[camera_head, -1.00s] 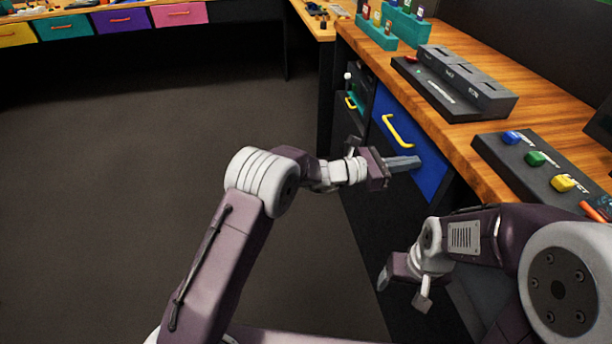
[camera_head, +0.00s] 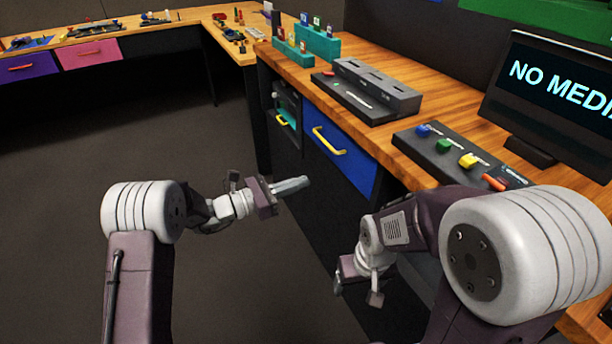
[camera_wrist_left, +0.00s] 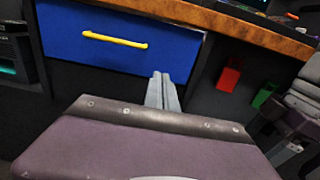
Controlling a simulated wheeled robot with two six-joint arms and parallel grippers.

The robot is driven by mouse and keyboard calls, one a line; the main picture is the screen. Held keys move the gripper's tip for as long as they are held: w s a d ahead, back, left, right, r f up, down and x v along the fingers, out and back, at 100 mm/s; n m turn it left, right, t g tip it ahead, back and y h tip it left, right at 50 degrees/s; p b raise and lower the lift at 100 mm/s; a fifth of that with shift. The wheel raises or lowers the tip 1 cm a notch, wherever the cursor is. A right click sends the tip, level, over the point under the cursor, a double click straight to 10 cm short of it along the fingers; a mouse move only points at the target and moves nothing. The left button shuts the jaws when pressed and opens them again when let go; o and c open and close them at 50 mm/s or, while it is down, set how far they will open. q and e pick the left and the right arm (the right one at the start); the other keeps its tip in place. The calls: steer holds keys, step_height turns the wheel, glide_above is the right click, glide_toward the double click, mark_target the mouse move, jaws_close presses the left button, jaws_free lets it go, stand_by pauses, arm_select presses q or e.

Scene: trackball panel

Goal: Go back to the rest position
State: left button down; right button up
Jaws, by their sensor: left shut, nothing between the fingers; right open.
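My left gripper (camera_head: 292,185) is shut and empty. It is held out over the floor, to the left of the blue drawer front and apart from it. In the left wrist view its closed fingers (camera_wrist_left: 163,92) point toward the cabinet below the blue drawer (camera_wrist_left: 120,42). My right gripper (camera_head: 356,289) hangs low in front of the bench, with its fingers spread and nothing seen between them.
The wooden bench (camera_head: 290,72) runs along the right. It carries a button panel (camera_head: 455,157), a grey slotted device (camera_head: 375,88) and a monitor (camera_head: 560,95). The blue drawer (camera_head: 338,150) has a yellow handle. Open floor (camera_head: 130,140) lies at the left.

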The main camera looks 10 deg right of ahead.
arm_select(q)
steer(key=s+r+m+g, duration=0.2)
steer(key=s+r+m, duration=0.15)
steer(key=r, duration=0.35)
steer(key=s+a+f+m+g+y, duration=0.35)
steer(key=s+f+y, duration=0.2)
steer(key=s, duration=0.65)
steer(key=s+a+f+m+y, duration=0.5)
steer(key=a+f+m+y, duration=0.15)
steer(key=a, duration=0.45)
steer(key=s+a+f+m+y, duration=0.5)
steer(key=a+f+m, duration=0.2)
steer(key=a, duration=0.4)
step_height(320, 180, up, 28)
steer(key=w+t+p, duration=0.1)
steer(key=p, duration=2.6)
steer(key=shift+w+m+p, duration=0.35)
steer(key=shift+m+p, duration=0.05)
steer(key=shift+m, duration=0.05)
